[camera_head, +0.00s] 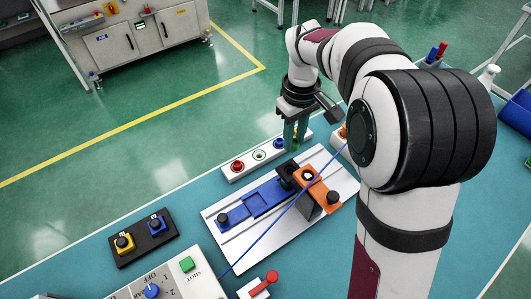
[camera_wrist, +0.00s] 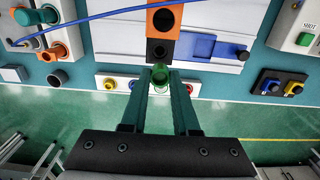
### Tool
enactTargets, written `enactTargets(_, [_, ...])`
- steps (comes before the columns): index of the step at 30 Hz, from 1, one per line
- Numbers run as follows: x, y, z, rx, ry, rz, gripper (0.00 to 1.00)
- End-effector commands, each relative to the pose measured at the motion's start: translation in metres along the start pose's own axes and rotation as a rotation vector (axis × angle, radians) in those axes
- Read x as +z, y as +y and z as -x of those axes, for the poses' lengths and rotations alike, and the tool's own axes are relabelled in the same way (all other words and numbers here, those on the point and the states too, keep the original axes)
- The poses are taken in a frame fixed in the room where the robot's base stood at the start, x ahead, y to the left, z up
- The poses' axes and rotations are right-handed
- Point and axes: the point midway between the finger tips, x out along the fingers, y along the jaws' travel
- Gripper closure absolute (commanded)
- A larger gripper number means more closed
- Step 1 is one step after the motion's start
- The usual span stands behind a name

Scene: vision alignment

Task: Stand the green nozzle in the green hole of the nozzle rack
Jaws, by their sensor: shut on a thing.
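My gripper (camera_wrist: 160,80) is shut on the green nozzle (camera_wrist: 161,74), which sits between the fingertips in the wrist view. In the head view my gripper (camera_head: 295,142) is above the far right part of the nozzle rack, close to the blue nozzle. The white nozzle rack (camera_head: 248,161) holds a red nozzle (camera_head: 237,166) at its left end and a blue nozzle (camera_head: 279,143). The green-ringed hole (camera_head: 259,155) between them is empty. A yellow nozzle (camera_wrist: 109,84) shows in the wrist view. The nozzle's lower end is hard to see.
A pale plate (camera_head: 232,236) with a blue slotted fixture (camera_head: 254,201) and an orange block (camera_head: 313,181) lies just in front of the rack. A blue cable (camera_head: 275,222) crosses over it. A dark box (camera_head: 143,240) with yellow and blue buttons stands left.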

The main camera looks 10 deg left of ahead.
Motion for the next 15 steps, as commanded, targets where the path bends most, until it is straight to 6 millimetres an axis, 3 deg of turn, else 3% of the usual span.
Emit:
enactTargets(10, [-0.004,0.000,-0.002,0.000,0.000,0.004,1.00])
enactTargets(15, [-0.048,0.000,-0.028,-0.001,-0.003,0.049,1.00])
